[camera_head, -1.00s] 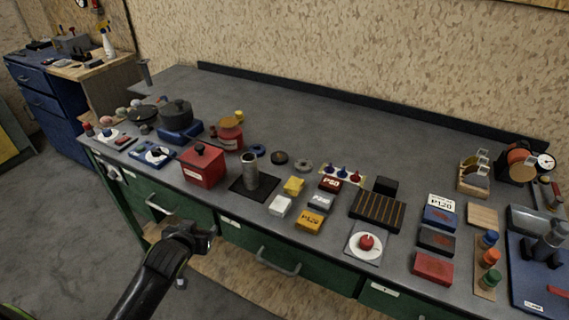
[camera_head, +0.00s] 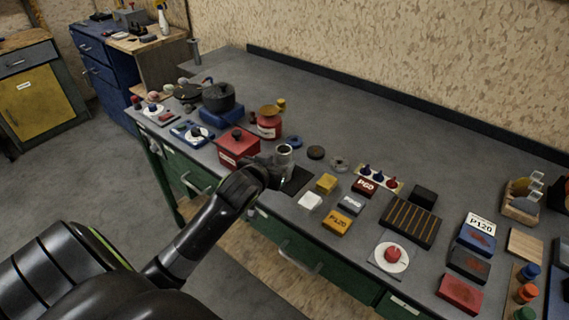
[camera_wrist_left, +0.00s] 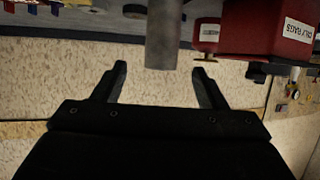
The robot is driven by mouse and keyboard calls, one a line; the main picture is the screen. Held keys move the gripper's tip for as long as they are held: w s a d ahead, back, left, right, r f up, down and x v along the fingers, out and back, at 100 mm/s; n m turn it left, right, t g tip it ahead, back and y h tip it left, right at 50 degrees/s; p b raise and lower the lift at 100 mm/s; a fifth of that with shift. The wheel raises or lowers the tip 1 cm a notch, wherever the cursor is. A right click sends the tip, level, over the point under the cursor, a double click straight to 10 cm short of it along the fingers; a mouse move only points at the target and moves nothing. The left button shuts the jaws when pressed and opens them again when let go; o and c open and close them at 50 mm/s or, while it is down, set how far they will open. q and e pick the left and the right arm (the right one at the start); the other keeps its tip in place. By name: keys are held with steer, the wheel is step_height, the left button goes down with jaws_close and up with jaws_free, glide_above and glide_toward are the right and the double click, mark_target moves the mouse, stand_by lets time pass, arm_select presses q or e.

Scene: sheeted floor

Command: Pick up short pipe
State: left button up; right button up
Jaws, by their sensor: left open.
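The short pipe (camera_head: 284,158) is a grey upright cylinder on a black mat (camera_head: 297,181) near the bench's front edge. My left gripper (camera_head: 272,172) is in front of it and covers its lower part in the head view. In the left wrist view the picture is upside down; the pipe (camera_wrist_left: 162,36) hangs from the top, its end in line with the gap between the open fingers of my left gripper (camera_wrist_left: 161,72). The fingers are not closed on it, and its exact depth is unclear. My right gripper is not in view.
A red box (camera_head: 238,147) stands close left of the pipe, and a red can (camera_head: 269,122) is behind it. A yellow block (camera_head: 326,183) and a white block (camera_head: 310,201) lie to the right. The bench top (camera_head: 350,125) is clear toward the back.

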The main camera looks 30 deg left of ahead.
mark_target(284, 164)
arm_select(q)
steer(key=shift+p+x, duration=0.7)
steer(key=shift+x, duration=3.9)
steer(key=shift+s+a+f, duration=0.1)
steer(key=shift+a+f, duration=0.05)
steer(key=c, duration=1.3)
